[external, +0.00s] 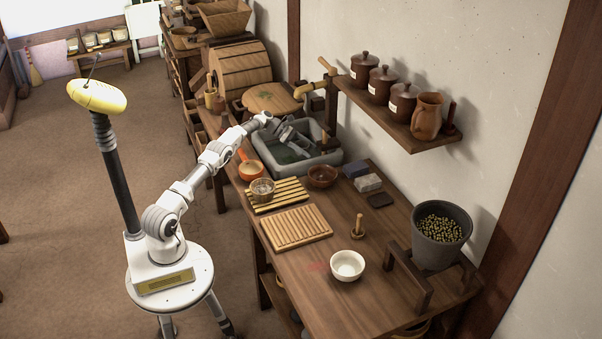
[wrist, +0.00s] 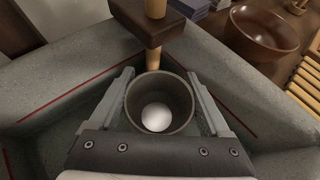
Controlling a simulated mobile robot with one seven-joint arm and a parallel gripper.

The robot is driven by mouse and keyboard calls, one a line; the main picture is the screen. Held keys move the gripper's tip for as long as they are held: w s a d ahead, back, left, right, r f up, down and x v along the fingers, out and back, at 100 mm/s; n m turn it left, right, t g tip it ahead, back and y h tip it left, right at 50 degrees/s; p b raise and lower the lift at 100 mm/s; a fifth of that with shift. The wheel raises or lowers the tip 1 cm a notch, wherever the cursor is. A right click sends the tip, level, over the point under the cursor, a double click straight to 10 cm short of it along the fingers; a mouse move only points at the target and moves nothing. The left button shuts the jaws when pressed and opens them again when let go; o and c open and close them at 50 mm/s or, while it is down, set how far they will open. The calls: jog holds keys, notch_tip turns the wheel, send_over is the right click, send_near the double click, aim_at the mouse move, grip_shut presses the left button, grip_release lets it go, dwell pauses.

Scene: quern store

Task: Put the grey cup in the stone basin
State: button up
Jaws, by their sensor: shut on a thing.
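The grey cup (wrist: 132,100) sits between the two fingers of my gripper (wrist: 160,102) in the wrist view. I look down into its round mouth, and a white round thing (wrist: 156,117) lies inside. My gripper is shut on the cup's sides. The stone basin (wrist: 50,72) surrounds the cup in that view, with its grey walls on both sides. In the external view my gripper (external: 300,142) reaches over the basin (external: 262,152). The cup is hard to make out there. I cannot tell whether its base touches the basin floor.
A brown bowl (external: 322,176), slatted rack (external: 290,186), orange pan (external: 250,171) and soap-like blocks (external: 368,183) lie near the basin. A shelf with jars (external: 380,84) overhangs the counter. The front counter has free room.

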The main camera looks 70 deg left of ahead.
notch_tip(320, 180, down, 4)
jog(key=shift+f+b, duration=0.1)
jog(key=shift+b, duration=0.5)
jog(key=shift+f+b, duration=0.6)
jog(key=shift+b, duration=0.05)
jog(key=o, duration=1.3)
jog(key=shift+c, duration=0.2)
